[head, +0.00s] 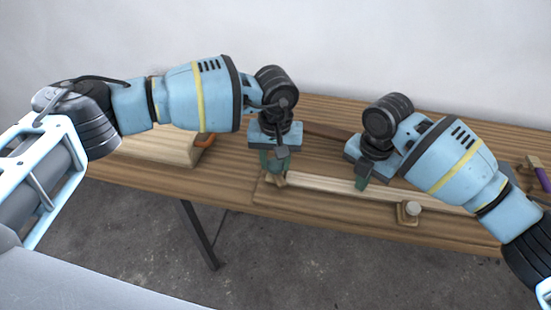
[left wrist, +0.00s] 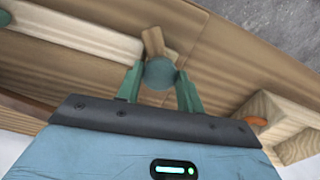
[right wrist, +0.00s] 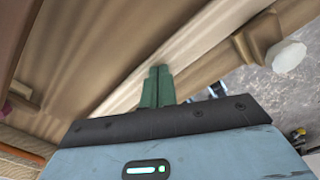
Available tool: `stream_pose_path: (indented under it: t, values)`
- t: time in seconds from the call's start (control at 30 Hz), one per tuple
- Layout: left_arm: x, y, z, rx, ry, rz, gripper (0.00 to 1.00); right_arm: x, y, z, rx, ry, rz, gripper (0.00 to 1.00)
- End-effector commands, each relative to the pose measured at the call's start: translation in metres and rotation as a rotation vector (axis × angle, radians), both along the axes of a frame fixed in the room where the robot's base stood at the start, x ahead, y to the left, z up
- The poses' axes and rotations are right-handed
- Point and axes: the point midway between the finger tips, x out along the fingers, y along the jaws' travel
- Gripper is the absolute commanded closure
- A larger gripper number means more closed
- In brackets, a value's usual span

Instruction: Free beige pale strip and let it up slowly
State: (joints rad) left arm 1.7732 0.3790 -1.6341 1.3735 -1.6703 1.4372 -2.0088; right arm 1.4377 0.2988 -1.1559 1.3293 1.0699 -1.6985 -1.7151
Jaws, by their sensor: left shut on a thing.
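The beige pale strip (head: 320,188) lies along the front of the wooden bench; it also shows in the left wrist view (left wrist: 75,35) and right wrist view (right wrist: 165,65). My left gripper (head: 275,165) is shut on a round grey-green knob (left wrist: 160,73) at the strip's left end. A small wooden piece (left wrist: 154,41) shows beside the knob. My right gripper (right wrist: 157,72) is shut with its fingers together, tips down at the strip's middle; I cannot tell whether they touch it. A wooden clamp piece with a pale knob (head: 410,209) sits at the strip's front edge, right of my right gripper.
A pale wooden block (head: 165,148) stands on the bench at left, with an orange-handled thing (head: 205,139) beside it. A purple-handled tool (head: 542,178) lies at the far right. A white wall stands behind. The bench's front edge is close to the strip.

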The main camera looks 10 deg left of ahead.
Motion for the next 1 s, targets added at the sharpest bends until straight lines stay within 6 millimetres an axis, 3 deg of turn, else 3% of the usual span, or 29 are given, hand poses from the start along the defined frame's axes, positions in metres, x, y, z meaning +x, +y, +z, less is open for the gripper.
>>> stream_pose_path:
  t: [0.23, 0.5, 0.87, 1.0]
  values:
    - [0.0003, -0.0007, 0.0028, -0.002, 0.0, -0.011, 0.85, -0.0014, -0.0008, -0.0048, -0.004, 0.006, -0.001, 1.0]
    - [0.0001, -0.0003, 0.0028, -0.003, 0.0, -0.214, 0.85, -0.0015, -0.0008, -0.0051, -0.004, 0.006, -0.001, 1.0]
    - [0.0002, -0.0002, 0.0029, -0.002, 0.0, -0.259, 0.85, -0.0016, -0.0009, -0.0054, -0.004, 0.006, -0.001, 1.0]
    - [0.0002, -0.0001, 0.0028, -0.002, 0.0, -0.368, 0.85, -0.0017, -0.0009, -0.0055, -0.004, 0.007, -0.001, 1.0]
